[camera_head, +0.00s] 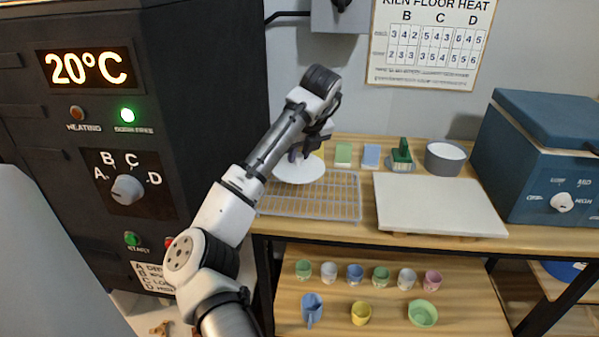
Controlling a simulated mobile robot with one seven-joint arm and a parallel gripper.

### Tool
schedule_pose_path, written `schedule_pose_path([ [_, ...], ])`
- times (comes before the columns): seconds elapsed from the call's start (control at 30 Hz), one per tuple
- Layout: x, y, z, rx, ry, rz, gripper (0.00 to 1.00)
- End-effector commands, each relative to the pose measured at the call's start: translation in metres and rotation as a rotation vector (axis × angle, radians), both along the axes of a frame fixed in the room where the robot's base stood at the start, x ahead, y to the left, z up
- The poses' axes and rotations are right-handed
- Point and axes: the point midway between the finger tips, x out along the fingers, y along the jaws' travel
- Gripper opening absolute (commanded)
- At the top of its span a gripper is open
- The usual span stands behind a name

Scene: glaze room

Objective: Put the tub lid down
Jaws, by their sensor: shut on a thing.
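The tub lid (300,170) is a white round disc at the back left of the bench, over the back-left part of the wire rack (312,197). My gripper (296,156) points down at the lid's top and is shut on it; my wrist partly hides the fingers. I cannot tell whether the lid touches the rack or hangs just above it. A grey round tub (445,158) with a pale inside stands at the back of the bench, to the right.
A blue box (545,160) bounds the right, the dark kiln panel (125,180) the left. Cups stand on the lower shelf (390,291).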

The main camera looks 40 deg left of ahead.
Motion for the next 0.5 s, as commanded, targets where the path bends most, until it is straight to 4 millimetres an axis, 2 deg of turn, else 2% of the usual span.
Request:
schedule_pose_path([
  [0.1,0.0,0.0,-0.014,0.0,0.0,0.0,0.02],
  [0.27,0.0,0.0,-0.024,0.0,0.002,-0.001,0.02],
  [0.5,0.0,0.0,-0.057,-0.001,0.001,0.0,0.02],
])
